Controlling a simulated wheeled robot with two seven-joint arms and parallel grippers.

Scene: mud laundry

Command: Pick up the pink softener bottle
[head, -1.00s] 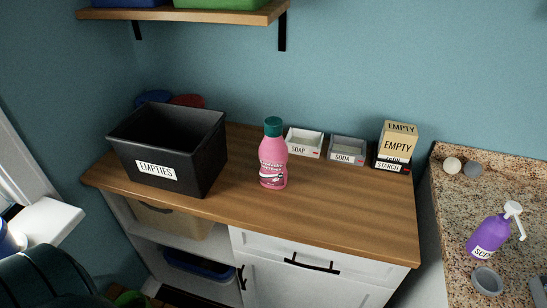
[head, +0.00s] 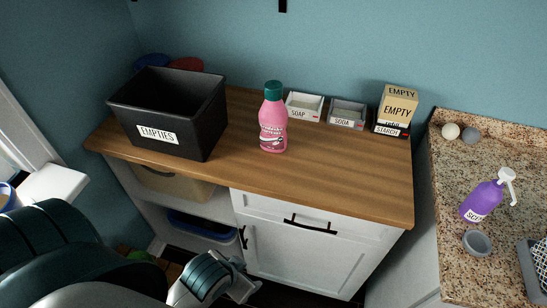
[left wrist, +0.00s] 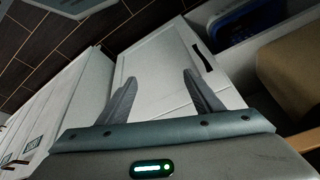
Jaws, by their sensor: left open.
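The pink softener bottle (head: 273,120) with a dark green cap stands upright on the wooden counter (head: 330,168), right of a black bin. My left gripper (head: 248,285) is low in front of the white cabinet, below the counter's front edge and well apart from the bottle. In the left wrist view its two fingers (left wrist: 158,92) are spread with nothing between them, facing the cabinet door and floor. The bottle is not in the left wrist view. My right gripper is not in view.
The black EMPTIES bin (head: 172,112) stands left of the bottle. Behind and right are the SOAP tray (head: 303,107), SODA tray (head: 347,115) and stacked EMPTY boxes (head: 398,105). A purple pump bottle (head: 482,201) stands on the granite counter (head: 440,165). The wooden counter before the bottle is clear.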

